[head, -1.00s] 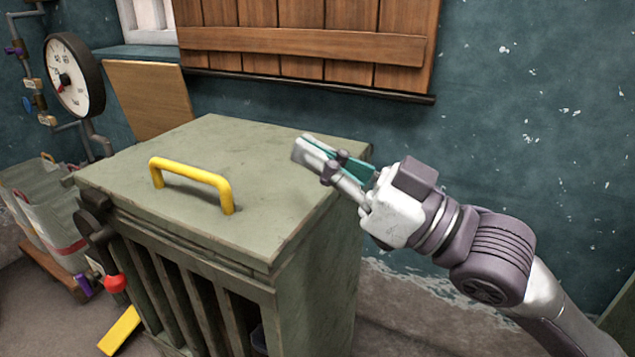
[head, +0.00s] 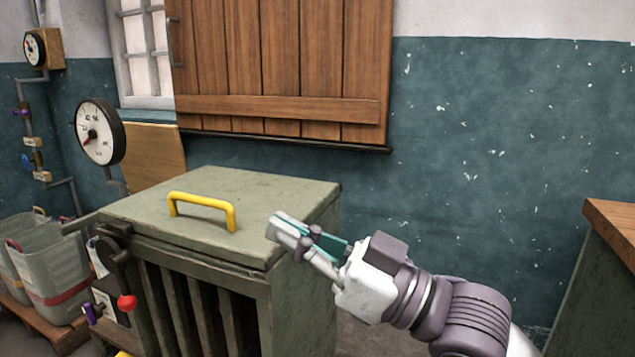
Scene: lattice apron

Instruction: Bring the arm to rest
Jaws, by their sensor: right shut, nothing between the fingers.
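My right arm comes in from the lower right of the head view. Its gripper (head: 290,232) is shut and empty, with grey and teal fingers pointing left. In the picture it overlaps the right front corner of the green-grey cabinet's top (head: 290,196). I cannot tell whether it touches the cabinet. A yellow handle (head: 203,207) stands on the cabinet's top, to the left of the gripper. My left gripper is not in view.
A wooden-topped counter (head: 612,218) stands at the right edge. Grey bins (head: 50,262) sit on a pallet at the left. A red-knobbed lever (head: 126,302) is on the cabinet's left side. A round gauge (head: 98,133) and a wooden shutter (head: 280,65) are behind.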

